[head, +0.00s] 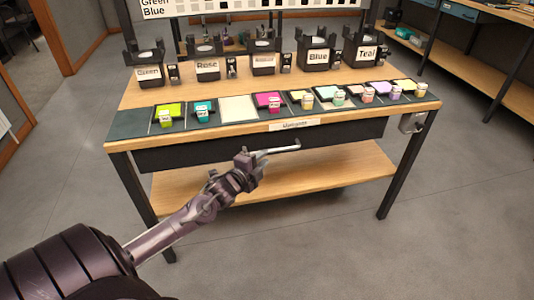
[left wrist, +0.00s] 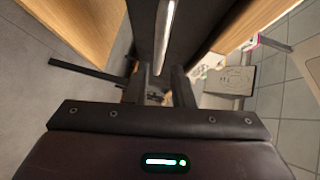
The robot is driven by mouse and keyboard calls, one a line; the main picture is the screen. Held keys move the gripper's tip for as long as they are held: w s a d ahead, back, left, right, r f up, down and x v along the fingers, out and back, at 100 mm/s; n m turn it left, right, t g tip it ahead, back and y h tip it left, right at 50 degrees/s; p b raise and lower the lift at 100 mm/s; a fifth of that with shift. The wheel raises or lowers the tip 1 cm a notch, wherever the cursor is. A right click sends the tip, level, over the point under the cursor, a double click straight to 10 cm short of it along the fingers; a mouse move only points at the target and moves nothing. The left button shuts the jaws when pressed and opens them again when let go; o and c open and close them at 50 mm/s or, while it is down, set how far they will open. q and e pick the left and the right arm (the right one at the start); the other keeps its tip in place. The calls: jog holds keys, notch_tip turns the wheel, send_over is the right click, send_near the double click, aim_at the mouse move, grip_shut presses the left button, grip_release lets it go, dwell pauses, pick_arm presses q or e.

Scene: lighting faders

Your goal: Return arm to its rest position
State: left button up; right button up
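My left arm (head: 180,226) reaches in from the lower left toward the front of the wooden table. My left gripper (head: 250,162) is in front of the dark drawer (head: 330,149), by the left end of its metal bar handle (head: 283,149). In the left wrist view, the two fingers (left wrist: 160,86) stand apart with a gap between them. The handle (left wrist: 168,35) runs ahead in line with that gap; I cannot tell whether the fingers touch it. I see nothing held. My right gripper is out of view.
The table top (head: 225,86) carries several labelled dark holders, including Blue (head: 318,57) and Teal (head: 366,53). Along its front edge lie coloured swatches and small jars. A lower shelf (head: 300,183) is below the drawer. Grey floor (head: 330,255) in front is clear.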

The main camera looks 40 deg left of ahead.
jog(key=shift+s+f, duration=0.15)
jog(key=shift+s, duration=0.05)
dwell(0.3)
